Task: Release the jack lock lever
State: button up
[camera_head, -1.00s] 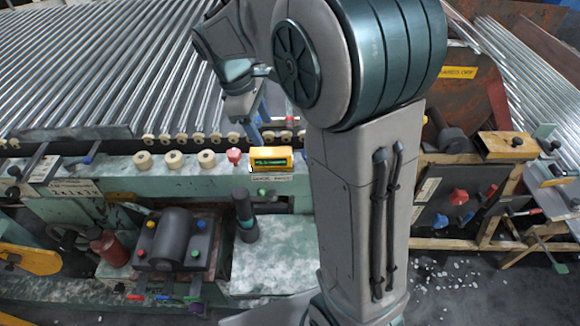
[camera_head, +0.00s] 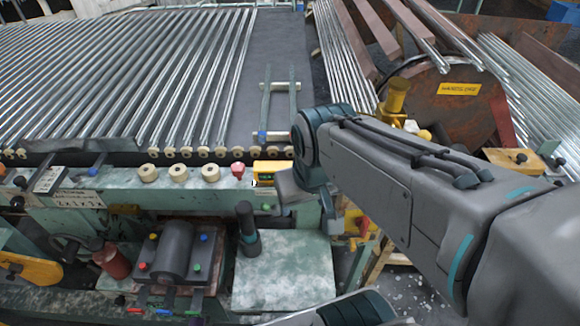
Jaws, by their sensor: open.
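No part in view is plainly marked as the jack lock lever, and I cannot tell which one it is. A blue-tipped lever (camera_head: 98,163) sticks up at the left of the green machine's rail. My gripper (camera_head: 313,205) hangs below my wrist, right of the small yellow display box (camera_head: 271,167), partly hidden by my own arm. It is open, with nothing visible in it. I cannot tell if it touches the machine's edge.
A red knob (camera_head: 238,170) and round cream knobs (camera_head: 179,172) line the rail. A dark motor block (camera_head: 173,250) stands at lower left. A rusty drum (camera_head: 450,110) is at right.

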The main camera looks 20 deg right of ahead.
aim_at(276, 211)
jog(key=k, duration=1)
jog(key=u, duration=1.4)
jog(key=i, duration=1.05)
jog(key=z, duration=1.45)
